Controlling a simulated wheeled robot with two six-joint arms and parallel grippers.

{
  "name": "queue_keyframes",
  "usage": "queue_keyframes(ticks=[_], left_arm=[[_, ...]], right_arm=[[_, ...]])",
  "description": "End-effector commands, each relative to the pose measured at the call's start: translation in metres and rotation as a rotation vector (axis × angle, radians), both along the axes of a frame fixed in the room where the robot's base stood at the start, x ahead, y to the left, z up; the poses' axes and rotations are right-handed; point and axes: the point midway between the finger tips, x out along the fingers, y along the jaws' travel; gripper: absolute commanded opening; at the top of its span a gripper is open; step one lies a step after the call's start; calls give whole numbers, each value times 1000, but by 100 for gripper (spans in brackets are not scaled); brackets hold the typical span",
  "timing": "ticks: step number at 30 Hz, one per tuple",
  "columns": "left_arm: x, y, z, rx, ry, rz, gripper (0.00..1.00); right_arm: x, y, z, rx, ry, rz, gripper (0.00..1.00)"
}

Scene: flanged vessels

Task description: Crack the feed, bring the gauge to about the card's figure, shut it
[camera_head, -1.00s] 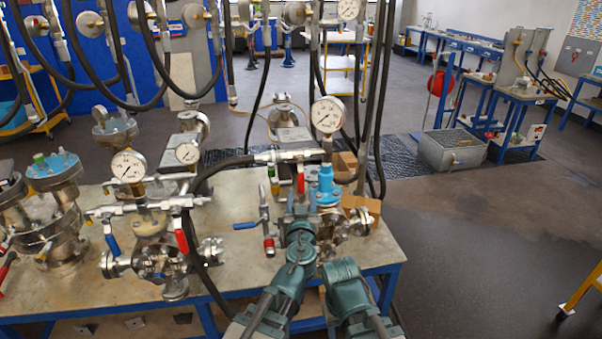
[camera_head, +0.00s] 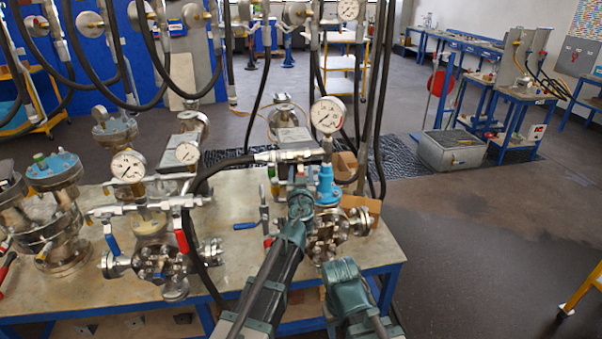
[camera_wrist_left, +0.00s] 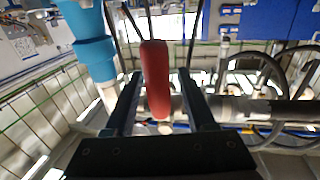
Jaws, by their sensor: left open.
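The flanged vessel (camera_head: 328,238) in front of me has a blue fitting (camera_head: 326,185) on top and a white dial gauge (camera_head: 328,115) above it. The gauge figures are too small to read. A red lever handle (camera_wrist_left: 155,80) stands between the fingers of my left gripper (camera_wrist_left: 158,105) in the left wrist view. The fingers are open, one each side of it, not closed on it. In the head view my left gripper (camera_head: 299,182) is at the hose and pipe beside the blue fitting and hides the handle. I cannot identify the card.
Another vessel (camera_head: 160,262) with blue and red levers and a gauge (camera_head: 128,166) stands left on the bench (camera_head: 235,270). A black hose (camera_head: 205,180) arches between the two vessels. Hoses hang behind. A brown box (camera_head: 362,207) sits right of the blue fitting.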

Motion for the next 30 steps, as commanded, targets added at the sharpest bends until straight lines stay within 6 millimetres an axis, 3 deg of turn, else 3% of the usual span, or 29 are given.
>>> queue_keyframes(ticks=[1,10,30], left_arm=[[0,0,0,0,0,0,54],[0,0,0,0,0,0,0],[0,0,0,0,0,0,0]], right_arm=[[0,0,0,0,0,0,50],[0,0,0,0,0,0,50],[0,0,0,0,0,0,50]])
